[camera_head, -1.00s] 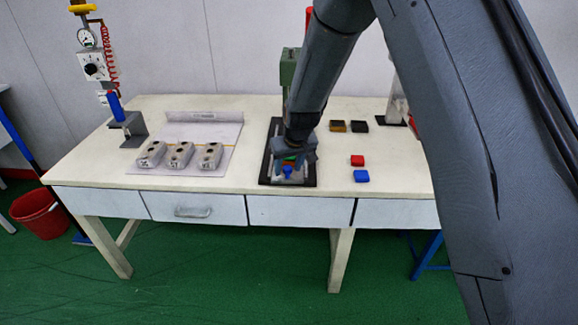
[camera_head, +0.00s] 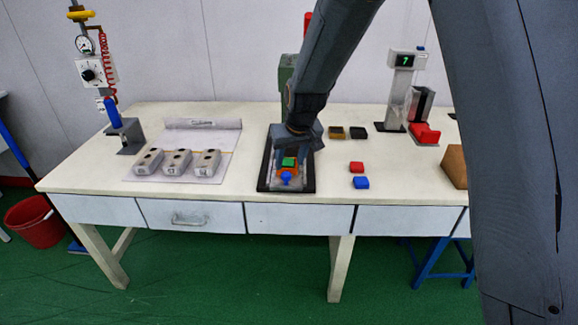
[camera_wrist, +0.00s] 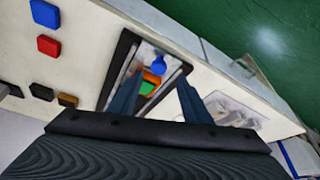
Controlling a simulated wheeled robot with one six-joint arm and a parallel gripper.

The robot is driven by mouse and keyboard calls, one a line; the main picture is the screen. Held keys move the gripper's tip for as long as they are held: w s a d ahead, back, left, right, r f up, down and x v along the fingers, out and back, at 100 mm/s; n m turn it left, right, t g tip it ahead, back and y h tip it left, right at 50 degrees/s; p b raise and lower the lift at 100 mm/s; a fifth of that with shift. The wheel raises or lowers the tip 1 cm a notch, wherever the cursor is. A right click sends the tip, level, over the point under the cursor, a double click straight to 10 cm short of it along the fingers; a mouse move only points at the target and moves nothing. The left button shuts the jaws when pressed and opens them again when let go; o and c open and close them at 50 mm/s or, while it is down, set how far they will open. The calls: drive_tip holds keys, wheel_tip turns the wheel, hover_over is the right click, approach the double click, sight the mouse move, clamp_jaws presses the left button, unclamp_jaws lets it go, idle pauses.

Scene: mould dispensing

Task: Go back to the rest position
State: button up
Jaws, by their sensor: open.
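My gripper (camera_wrist: 160,102) is open and empty in the wrist view, its two dark blue fingers spread apart. In the head view my gripper shows as a dark block above the back of a black-framed fixture (camera_head: 264,180) on the table. A green piece (camera_head: 289,162) sits on an orange part (camera_head: 287,172) in the fixture, with a blue knob (camera_head: 285,179) in front. In the wrist view the green piece (camera_wrist: 147,88), orange part (camera_wrist: 152,77) and blue knob (camera_wrist: 158,65) show between or beyond the fingers. The fingertips are hidden in the head view.
Three grey moulds (camera_head: 178,162) lie on a sheet at left. A red block (camera_head: 356,167), a blue block (camera_head: 361,183) and two dark trays (camera_head: 358,132) lie right of the fixture. A display stand (camera_head: 401,90) and a brown box (camera_head: 455,167) stand further right.

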drive_tip(key=shift+r, duration=0.1)
drive_tip(key=s+d+r+m+g, duration=0.1)
drive_tip(key=s+d+m, duration=0.1)
drive_tip(key=s+d, duration=0.7)
drive_tip(key=s+d+m+g+h, duration=0.1)
drive_tip(key=s+d+m+g, duration=0.1)
drive_tip(key=s+d, duration=0.8)
drive_tip(key=s, duration=0.9)
drive_tip(key=shift+d+r+h, duration=0.3)
drive_tip(key=shift+r, duration=0.1)
